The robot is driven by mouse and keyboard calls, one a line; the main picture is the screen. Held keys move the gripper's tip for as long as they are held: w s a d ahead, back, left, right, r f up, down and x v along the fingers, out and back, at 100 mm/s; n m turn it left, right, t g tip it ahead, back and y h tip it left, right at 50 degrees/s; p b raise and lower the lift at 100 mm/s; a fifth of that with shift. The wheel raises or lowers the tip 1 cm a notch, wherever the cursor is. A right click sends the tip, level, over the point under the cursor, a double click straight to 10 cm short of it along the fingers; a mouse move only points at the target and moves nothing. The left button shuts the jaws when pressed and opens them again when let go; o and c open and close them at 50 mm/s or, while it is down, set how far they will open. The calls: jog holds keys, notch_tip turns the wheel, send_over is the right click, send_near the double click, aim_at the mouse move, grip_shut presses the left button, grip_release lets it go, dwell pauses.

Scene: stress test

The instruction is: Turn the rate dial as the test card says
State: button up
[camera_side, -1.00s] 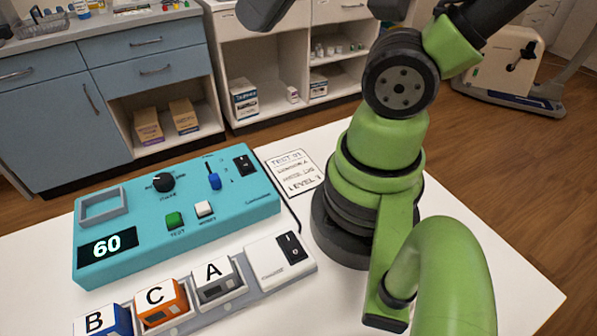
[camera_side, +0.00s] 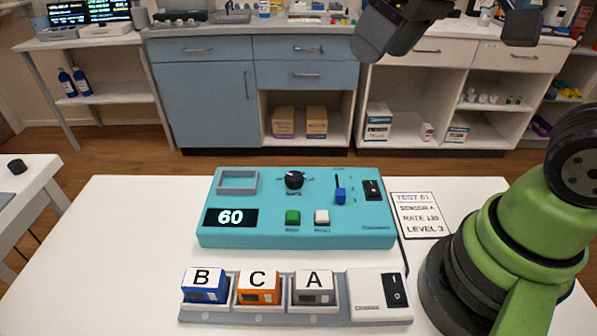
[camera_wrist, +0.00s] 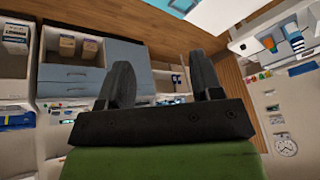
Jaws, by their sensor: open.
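The rate dial (camera_side: 294,180) is a black knob on the top of the teal console (camera_side: 350,215), at its upper middle. The console's display (camera_side: 230,217) reads 60. The test card (camera_side: 420,215) lies right of the console and reads TEST 01, SENSOR A, RATE 120, LEVEL 3. My gripper (camera_wrist: 161,75) is open and empty in the wrist view, its two dark fingers apart. In the side view it hangs at the top edge, partly cut off, well above the console and not touching the dial. The wrist view does not clearly show the dial.
A blue slider (camera_side: 340,195), a black switch (camera_side: 373,190), and green (camera_side: 292,217) and white (camera_side: 321,217) buttons sit near the dial. Blocks B (camera_side: 205,286), C (camera_side: 258,287) and A (camera_side: 313,288) stand in front. The white table (camera_side: 130,250) is clear on the left.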

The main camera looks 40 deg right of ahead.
jog(key=w+a+f+n+g, duration=0.1)
jog(key=w+f+n+g, duration=0.25)
jog(key=w+f, duration=0.35)
jog(key=n+g+h, duration=0.1)
jog(key=n+h, duration=0.1)
jog(key=n, duration=0.3)
send_near(294, 175)
notch_tip(294, 175, down, 9)
jog(key=shift+w+d+f, duration=0.1)
jog(key=shift+w+f, duration=0.05)
jog(key=shift+f, duration=0.05)
jog(key=c, duration=0.9)
